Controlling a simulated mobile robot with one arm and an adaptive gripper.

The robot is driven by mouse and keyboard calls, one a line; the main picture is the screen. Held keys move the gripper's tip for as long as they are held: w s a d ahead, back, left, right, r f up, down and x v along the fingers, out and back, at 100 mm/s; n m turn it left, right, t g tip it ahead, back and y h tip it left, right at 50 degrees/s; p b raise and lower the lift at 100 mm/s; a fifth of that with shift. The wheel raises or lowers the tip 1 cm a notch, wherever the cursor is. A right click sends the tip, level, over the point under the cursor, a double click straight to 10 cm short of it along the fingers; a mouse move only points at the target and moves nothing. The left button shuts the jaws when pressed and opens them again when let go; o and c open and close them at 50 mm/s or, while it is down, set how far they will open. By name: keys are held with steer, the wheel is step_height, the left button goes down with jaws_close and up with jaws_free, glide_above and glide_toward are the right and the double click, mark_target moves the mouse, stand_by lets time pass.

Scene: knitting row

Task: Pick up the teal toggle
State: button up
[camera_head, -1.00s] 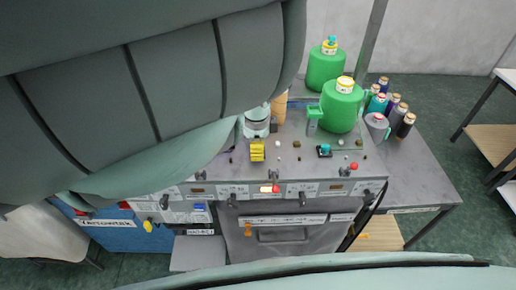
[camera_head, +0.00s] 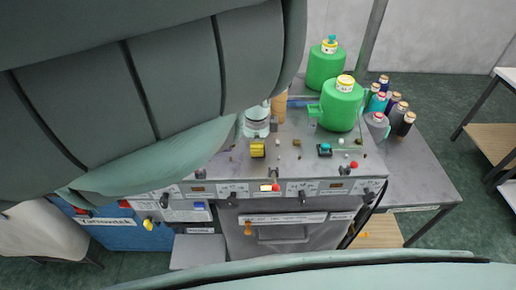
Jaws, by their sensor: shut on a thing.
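A small teal piece (camera_head: 325,148) sits on a dark base on the grey machine top, right of its middle. It looks like the teal toggle, but it is too small to tell for sure.
The grey machine top (camera_head: 300,170) carries a yellow block (camera_head: 257,149), a white-and-teal cylinder (camera_head: 256,122) and several small bits. A front green canister (camera_head: 341,108) stands behind. Several spools (camera_head: 404,123) stand at right. The grey table's right part (camera_head: 425,185) is bare.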

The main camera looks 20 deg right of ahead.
steer(key=shift+r, duration=0.1)
steer(key=shift+w+r, duration=0.1)
steer(key=shift+r, duration=0.5)
steer(key=shift+a+r+b, duration=0.15)
steer(key=shift+r+b, duration=0.25)
steer(key=shift+r, duration=0.25)
step_height(320, 180, up, 7)
steer(key=shift+f+p, duration=0.15)
steer(key=shift+p, duration=1.05)
steer(key=shift+r, duration=0.35)
